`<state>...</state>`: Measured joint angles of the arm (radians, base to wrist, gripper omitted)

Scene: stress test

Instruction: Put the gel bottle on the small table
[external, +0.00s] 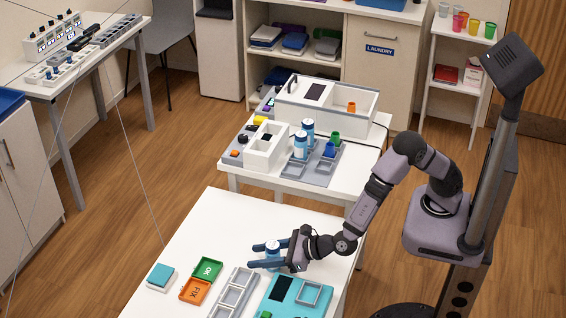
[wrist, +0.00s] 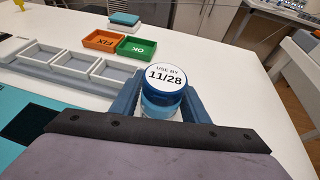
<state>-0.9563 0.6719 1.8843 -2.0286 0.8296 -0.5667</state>
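A small bottle (external: 273,251), clear blue with a blue-rimmed white lid, stands at the white front table. In the wrist view the bottle (wrist: 164,88) has a lid reading "USE BY 11/28". I cannot tell whether it is the gel bottle. My gripper (external: 266,254) has one blue finger on each side of it. The fingers look close to the bottle, but I cannot tell whether they press on it. In the wrist view my gripper (wrist: 164,108) partly hides the bottle's lower part. A smaller white table (external: 232,172) stands behind the front table.
The smaller table holds blue-white bottles (external: 301,145), a grey tray (external: 321,178), a white box (external: 265,150) and cups. On the front table (external: 226,222) are an orange tray (external: 195,291), a green tray (external: 207,268), a grey compartment tray (external: 235,293) and a teal mat (external: 268,308).

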